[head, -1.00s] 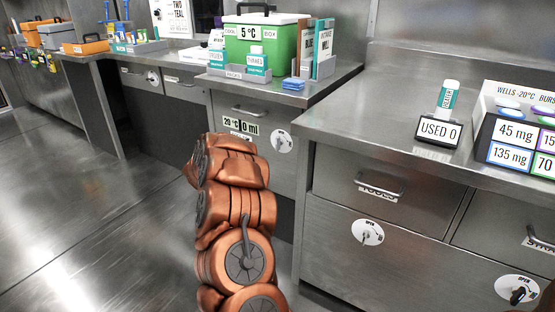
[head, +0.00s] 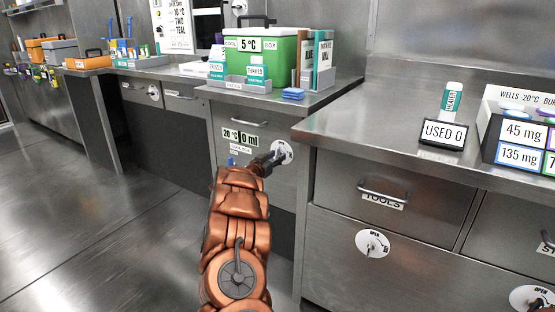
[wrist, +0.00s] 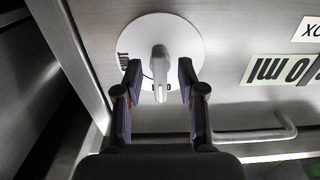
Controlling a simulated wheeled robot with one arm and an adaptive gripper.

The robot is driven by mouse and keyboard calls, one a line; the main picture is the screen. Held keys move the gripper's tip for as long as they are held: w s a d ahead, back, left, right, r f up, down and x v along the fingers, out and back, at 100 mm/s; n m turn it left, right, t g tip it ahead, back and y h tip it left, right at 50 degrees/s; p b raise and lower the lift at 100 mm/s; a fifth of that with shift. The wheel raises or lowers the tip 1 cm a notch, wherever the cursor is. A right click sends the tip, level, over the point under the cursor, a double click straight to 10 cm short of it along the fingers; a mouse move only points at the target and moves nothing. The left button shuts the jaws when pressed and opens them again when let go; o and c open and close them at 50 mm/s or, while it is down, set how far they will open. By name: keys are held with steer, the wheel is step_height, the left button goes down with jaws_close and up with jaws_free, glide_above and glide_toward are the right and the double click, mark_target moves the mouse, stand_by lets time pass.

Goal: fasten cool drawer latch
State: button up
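The latch is a white round plate (head: 283,147) at the upper right of the drawer front (head: 229,158) under the green cool box. In the wrist view the plate (wrist: 185,35) carries a pale lever knob (wrist: 160,62). My gripper (head: 266,160) is at the plate; in the wrist view my gripper (wrist: 160,82) is open, one dark finger on each side of the knob. I see small gaps between fingers and knob, and cannot tell about contact. The plate's lettering is partly hidden. The drawer looks closed.
The drawer's bar handle (wrist: 265,132) is beside the latch. The green cool box (head: 262,55) stands on the counter above. Open floor lies left.

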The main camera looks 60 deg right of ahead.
steer(key=shift+d, duration=0.6)
steer(key=shift+c, duration=0.3)
jaws_close()
